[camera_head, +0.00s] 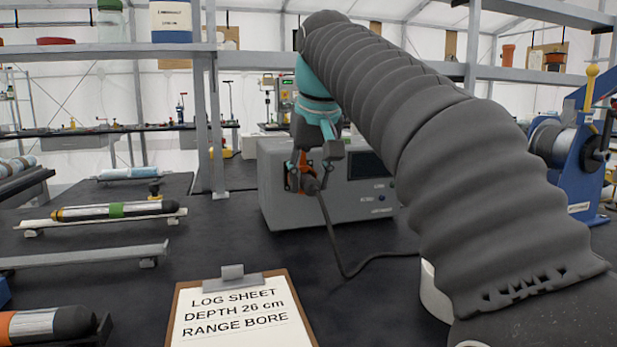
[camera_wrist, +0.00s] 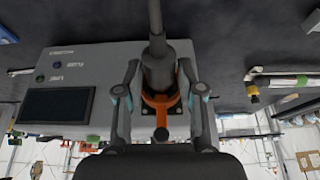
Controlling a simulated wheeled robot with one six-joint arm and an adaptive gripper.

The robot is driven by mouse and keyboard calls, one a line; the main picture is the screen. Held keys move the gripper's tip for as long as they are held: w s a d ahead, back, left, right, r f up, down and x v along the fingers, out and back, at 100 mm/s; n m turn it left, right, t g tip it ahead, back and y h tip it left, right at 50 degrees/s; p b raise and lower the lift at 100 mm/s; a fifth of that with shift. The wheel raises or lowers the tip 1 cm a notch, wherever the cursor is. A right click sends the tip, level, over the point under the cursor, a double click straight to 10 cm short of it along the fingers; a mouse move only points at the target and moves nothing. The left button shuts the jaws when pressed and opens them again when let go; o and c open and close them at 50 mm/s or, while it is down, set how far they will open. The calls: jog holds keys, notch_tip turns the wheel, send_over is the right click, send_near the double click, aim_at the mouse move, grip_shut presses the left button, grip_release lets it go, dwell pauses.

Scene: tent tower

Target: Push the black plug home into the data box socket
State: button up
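The grey data box (camera_head: 278,200) stands on the dark bench; it also shows upside down in the wrist view (camera_wrist: 70,62). The black plug (camera_head: 311,185) is at the socket on its front face, with a black cable running down and right. In the wrist view, the plug (camera_wrist: 158,75) lines up with an orange collar (camera_wrist: 162,101) around the socket. How deep it sits cannot be told. My gripper (camera_head: 315,158) is just above the plug. In the wrist view, its fingers (camera_wrist: 159,65) stand either side of the plug, apart, with slim gaps showing.
A clipboard log sheet (camera_head: 235,315) lies in front of the box. Striped cylinders on racks (camera_head: 115,212) stand at left. A blue winch stand (camera_head: 577,150) is at right. The cable (camera_head: 345,272) loops over the bench. Shelf posts (camera_head: 210,110) rise behind.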

aim_at(313, 182)
jog(key=shift+o, duration=0.9)
jog(key=v, duration=0.6)
jog(key=shift+r, duration=0.1)
jog(key=shift+s+d+r, duration=0.1)
jog(key=shift+s+r, duration=0.15)
jog(key=shift+r, duration=0.35)
